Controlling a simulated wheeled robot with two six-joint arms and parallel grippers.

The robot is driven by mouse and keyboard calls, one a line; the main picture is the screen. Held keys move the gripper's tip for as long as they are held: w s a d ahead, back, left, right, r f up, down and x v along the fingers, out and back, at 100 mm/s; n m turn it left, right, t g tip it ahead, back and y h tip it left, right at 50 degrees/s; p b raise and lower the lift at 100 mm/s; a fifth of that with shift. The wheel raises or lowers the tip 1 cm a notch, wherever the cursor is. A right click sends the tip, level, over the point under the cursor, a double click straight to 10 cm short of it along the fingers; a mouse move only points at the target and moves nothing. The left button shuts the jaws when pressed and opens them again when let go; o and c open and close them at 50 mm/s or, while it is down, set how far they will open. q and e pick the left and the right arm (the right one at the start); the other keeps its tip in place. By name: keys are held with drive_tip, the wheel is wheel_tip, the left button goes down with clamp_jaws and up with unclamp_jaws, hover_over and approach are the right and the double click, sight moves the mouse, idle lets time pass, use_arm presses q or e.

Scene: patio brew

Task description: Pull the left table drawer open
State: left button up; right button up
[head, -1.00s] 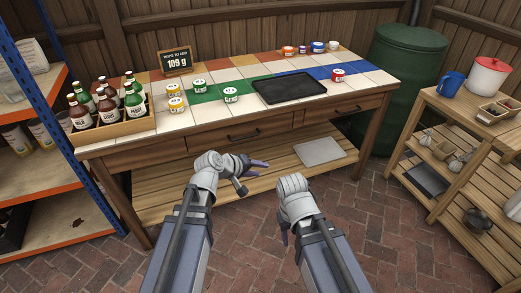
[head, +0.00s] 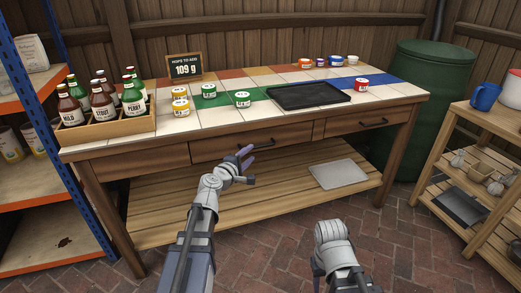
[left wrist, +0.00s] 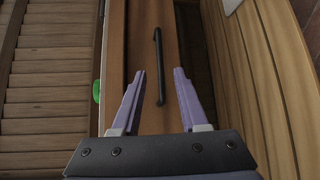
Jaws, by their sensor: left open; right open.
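The left table drawer (head: 218,148) is a wooden front under the tiled tabletop and looks shut. Its dark bar handle (head: 255,141) is partly hidden by my left gripper in the head view. My left gripper (head: 246,164) is open and empty, just in front of this drawer. In the left wrist view, the black handle (left wrist: 159,66) runs upright in the picture, beyond and between the open fingertips (left wrist: 159,72). I see no contact with it. My right gripper (head: 318,273) is low over the brick floor, away from the table, with its fingers mostly hidden.
The table (head: 225,118) bears a bottle crate (head: 106,132), jars, a black tray (head: 308,95) and a sign (head: 184,67). A second drawer (head: 352,125) is to the right. A grey panel (head: 339,174) lies on the lower shelf. Shelving stands on both sides.

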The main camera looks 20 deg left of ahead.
sight(259, 147)
use_arm(q)
drive_tip(key=b+x, duration=0.1)
drive_tip(key=x, duration=0.6)
drive_tip(key=shift+w, duration=0.3)
drive_tip(key=shift+s, duration=0.1)
clamp_jaws()
idle(1.0)
